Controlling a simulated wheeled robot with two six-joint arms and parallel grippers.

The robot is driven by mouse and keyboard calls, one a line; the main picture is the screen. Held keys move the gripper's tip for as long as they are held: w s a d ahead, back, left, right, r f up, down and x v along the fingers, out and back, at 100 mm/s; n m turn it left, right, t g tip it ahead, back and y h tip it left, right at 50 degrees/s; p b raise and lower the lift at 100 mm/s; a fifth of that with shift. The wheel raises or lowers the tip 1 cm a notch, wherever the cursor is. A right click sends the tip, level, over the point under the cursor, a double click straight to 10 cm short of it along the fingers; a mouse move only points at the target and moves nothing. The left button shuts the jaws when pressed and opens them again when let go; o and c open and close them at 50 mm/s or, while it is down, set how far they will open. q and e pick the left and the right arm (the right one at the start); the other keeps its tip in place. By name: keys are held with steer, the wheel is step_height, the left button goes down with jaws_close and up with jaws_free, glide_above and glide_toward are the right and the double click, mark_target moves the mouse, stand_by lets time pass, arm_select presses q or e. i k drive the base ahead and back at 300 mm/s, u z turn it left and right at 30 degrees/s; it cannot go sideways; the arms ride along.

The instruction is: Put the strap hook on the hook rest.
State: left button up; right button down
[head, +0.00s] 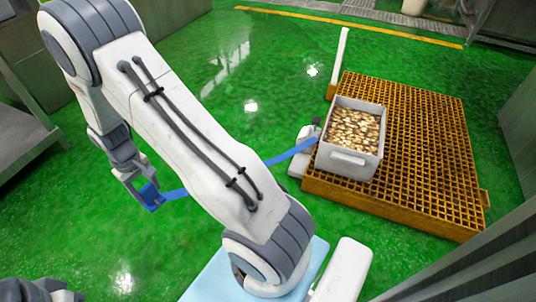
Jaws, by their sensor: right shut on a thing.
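My right gripper (140,191) hangs at the left, above the green floor. It is shut on the blue end piece (151,198) of a strap, which I take to be the strap hook; its shape is small and partly hidden by the fingers. The blue strap (290,154) runs right from there, passes behind my right arm, and reaches a white and dark fitting (304,145) at the platform's left edge. I cannot pick out the hook rest for sure. My left gripper is not seen.
An orange grated platform (425,150) stands at the right, carrying a pale bin (348,160) of brownish pieces. A white post (340,57) rises at its far left corner. Grey metal equipment (22,125) is at the left. The green floor (225,110) between is clear.

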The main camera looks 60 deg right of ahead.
mark_target(300, 163)
steer(key=z, duration=0.05)
steer(key=i, duration=0.2)
steer(key=z, duration=2)
